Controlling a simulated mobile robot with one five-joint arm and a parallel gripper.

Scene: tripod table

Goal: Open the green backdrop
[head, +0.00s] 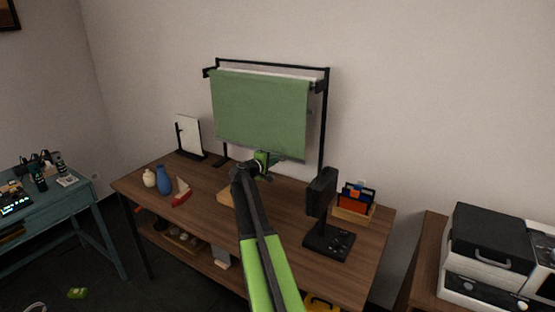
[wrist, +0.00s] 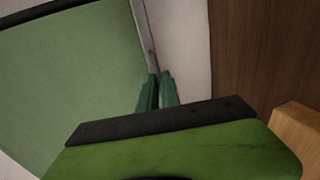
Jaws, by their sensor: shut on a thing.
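The green backdrop (head: 258,108) hangs partly unrolled from a black frame (head: 272,62) at the back of the wooden table. Its lower edge has a thin grey bar and hangs above the tabletop. My gripper (head: 262,158) is at this lower edge, near its middle. In the wrist view the green cloth (wrist: 70,80) fills the left side, and the grey bar (wrist: 144,35) runs down to my gripper's fingertips (wrist: 157,92). The fingers are shut on the bar, one on each side of it.
The wooden table (head: 160,219) holds a white vase (head: 149,178), a blue vase (head: 164,180), a white panel (head: 189,135) on a stand, a black device (head: 322,192) on a base and an organizer (head: 355,202). A wooden block (head: 226,195) lies near my arm.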

